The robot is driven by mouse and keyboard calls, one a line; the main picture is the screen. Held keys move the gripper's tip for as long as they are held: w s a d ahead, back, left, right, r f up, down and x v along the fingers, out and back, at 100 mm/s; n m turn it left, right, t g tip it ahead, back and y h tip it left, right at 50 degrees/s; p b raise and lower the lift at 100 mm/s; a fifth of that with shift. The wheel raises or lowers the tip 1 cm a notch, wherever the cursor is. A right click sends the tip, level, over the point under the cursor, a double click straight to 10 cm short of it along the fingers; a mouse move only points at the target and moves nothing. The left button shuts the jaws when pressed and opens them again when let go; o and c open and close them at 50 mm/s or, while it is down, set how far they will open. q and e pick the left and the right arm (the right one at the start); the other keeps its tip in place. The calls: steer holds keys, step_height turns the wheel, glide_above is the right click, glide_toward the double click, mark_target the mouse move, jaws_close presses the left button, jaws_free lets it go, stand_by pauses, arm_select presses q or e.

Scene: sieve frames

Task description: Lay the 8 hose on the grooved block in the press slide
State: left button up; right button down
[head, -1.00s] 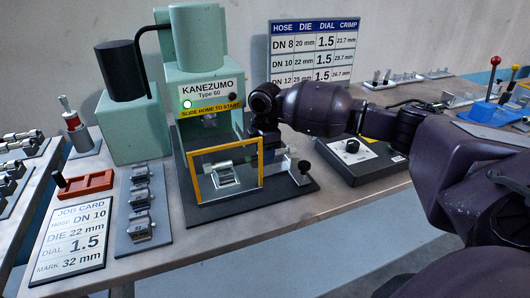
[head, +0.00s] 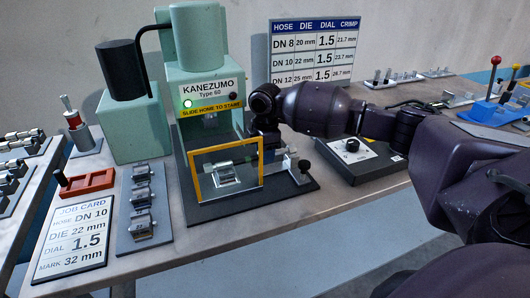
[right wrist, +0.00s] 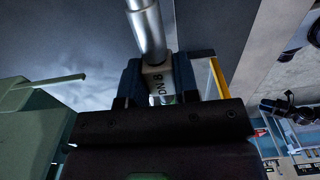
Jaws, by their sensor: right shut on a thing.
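My right gripper (right wrist: 162,82) is shut on a hose marked DN 8 (right wrist: 158,78), held between its blue fingers. The hose's silver end fitting (right wrist: 147,28) sticks out past the fingers in the right wrist view. In the head view the right gripper (head: 270,143) is at the right side of the yellow frame, and the hose's silver end (head: 219,167) lies level behind it. The end is above the grooved block (head: 226,179) in the press slide. I cannot tell whether hose and block touch. My left gripper is not in view.
The green press (head: 203,60) has a lit green lamp. The yellow frame (head: 225,147) stands in front of the slide. A job card (head: 76,233) reads DN 10, die 22 mm. A die rack (head: 140,205) and red tray (head: 88,183) lie left; a dial box (head: 358,160) stands right.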

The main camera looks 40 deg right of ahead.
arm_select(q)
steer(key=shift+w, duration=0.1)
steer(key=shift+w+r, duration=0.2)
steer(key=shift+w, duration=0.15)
arm_select(e)
steer(key=shift+f, duration=0.25)
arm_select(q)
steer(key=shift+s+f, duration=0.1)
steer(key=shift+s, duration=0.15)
arm_select(e)
steer(key=shift+f, duration=0.2)
steer(key=c, duration=1.1)
jaws_free()
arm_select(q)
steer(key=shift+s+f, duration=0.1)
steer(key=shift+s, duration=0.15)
arm_select(e)
steer(key=o, duration=0.3)
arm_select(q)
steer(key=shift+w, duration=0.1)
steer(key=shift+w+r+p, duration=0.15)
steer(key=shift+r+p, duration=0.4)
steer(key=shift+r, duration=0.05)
arm_select(e)
step_height(320, 180, up, 11)
steer(key=shift+d+f, duration=0.1)
